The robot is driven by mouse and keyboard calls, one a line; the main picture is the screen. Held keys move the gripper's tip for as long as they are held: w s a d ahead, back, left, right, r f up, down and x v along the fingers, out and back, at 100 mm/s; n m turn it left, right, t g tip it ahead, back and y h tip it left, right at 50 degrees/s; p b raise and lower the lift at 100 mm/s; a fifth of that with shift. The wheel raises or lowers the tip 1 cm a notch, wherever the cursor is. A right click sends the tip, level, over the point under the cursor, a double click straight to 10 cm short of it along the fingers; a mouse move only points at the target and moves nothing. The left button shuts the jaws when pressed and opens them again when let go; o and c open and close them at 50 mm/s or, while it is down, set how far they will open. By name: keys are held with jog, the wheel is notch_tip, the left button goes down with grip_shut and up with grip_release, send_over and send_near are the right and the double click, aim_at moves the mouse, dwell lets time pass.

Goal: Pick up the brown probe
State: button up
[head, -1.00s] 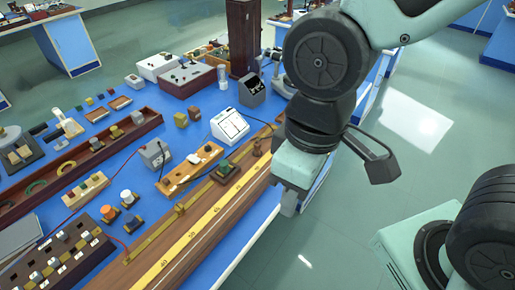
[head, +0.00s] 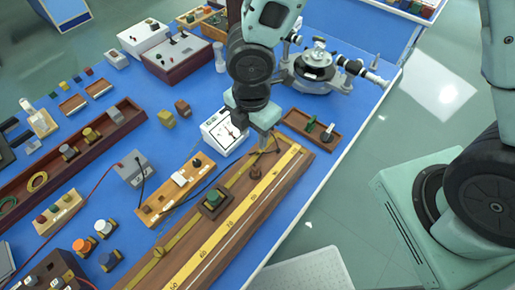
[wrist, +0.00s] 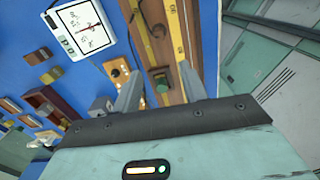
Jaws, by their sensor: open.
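A small brown knobbed peg (head: 256,172), which looks like the brown probe, stands upright on the long wooden ruler board (head: 228,222) in the head view. In the wrist view a brown round top (wrist: 158,31) shows on the board beyond the fingers. My gripper (head: 265,143) is above the far end of the board, just beyond the peg and apart from it. In the wrist view its two fingers (wrist: 160,92) are spread, with nothing held. A green-buttoned slider (head: 213,200) sits on the board nearer than the peg; it shows between the fingers in the wrist view (wrist: 161,84).
A white dial meter (head: 222,132) stands left of my gripper. A brown tray (head: 296,122) with small upright pieces lies to its right, with a spectrometer (head: 316,72) behind. A wooden strip with knobs (head: 178,187) lies left of the board.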

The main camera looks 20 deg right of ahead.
send_near(255, 166)
jog(key=f, duration=0.5)
jog(key=shift+a+f, duration=0.15)
jog(key=shift+a, duration=0.1)
jog(key=f, duration=0.2)
jog(key=f+p, duration=0.1)
jog(key=f, duration=0.1)
jog(key=shift+s+d, duration=0.15)
jog(key=shift+d, duration=0.15)
jog(key=shift+f, duration=0.7)
grip_shut()
